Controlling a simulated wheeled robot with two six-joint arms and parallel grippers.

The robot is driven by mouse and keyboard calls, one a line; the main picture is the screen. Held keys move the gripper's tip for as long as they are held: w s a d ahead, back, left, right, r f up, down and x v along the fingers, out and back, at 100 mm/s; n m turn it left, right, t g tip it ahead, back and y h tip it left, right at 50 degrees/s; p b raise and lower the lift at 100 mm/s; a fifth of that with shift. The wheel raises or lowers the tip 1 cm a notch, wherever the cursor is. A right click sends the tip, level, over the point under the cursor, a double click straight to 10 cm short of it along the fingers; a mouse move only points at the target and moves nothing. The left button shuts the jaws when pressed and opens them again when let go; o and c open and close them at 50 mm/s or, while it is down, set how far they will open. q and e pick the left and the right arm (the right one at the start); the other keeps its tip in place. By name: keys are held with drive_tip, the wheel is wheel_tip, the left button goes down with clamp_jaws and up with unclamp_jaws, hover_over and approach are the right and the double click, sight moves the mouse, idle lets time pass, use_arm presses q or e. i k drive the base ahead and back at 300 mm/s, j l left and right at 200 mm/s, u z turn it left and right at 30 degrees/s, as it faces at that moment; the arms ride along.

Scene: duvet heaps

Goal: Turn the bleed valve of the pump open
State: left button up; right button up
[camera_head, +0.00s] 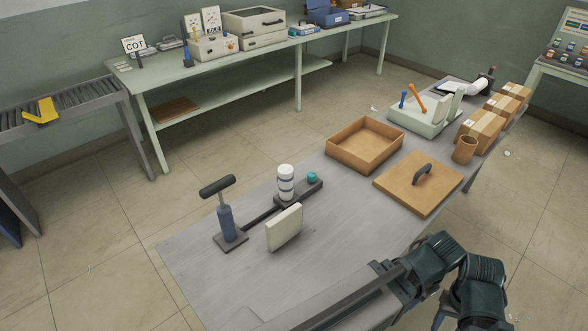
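The hand pump, a blue cylinder (225,219) with a dark T-handle (217,186), stands upright on a dark base plate at the near left of the grey table (208,268). A dark bar runs from it to a flat block. On this block stand a white cylinder with blue bands (286,181) and a small teal knob (311,177), which looks like the bleed valve. The knob's turn position is too small to tell. A cream panel (284,228) stands upright in front and hides part of the bar. Neither gripper shows; my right arm's links cross the lower right.
An open cardboard-brown tray (342,157) and a brown lid with a dark handle (398,192) lie behind and right of the pump. A brown cup (464,150), cartons (481,132) and a pale tool holder (425,121) stand farther back. The table's near left is clear.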

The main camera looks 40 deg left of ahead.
sight(311, 178)
drive_tip(key=i+l+u, duration=0.55)
drive_tip(key=u, duration=0.2)
drive_tip(key=i+l+u, duration=0.2)
drive_tip(key=l+u, duration=0.2)
drive_tip(key=l, duration=0.1)
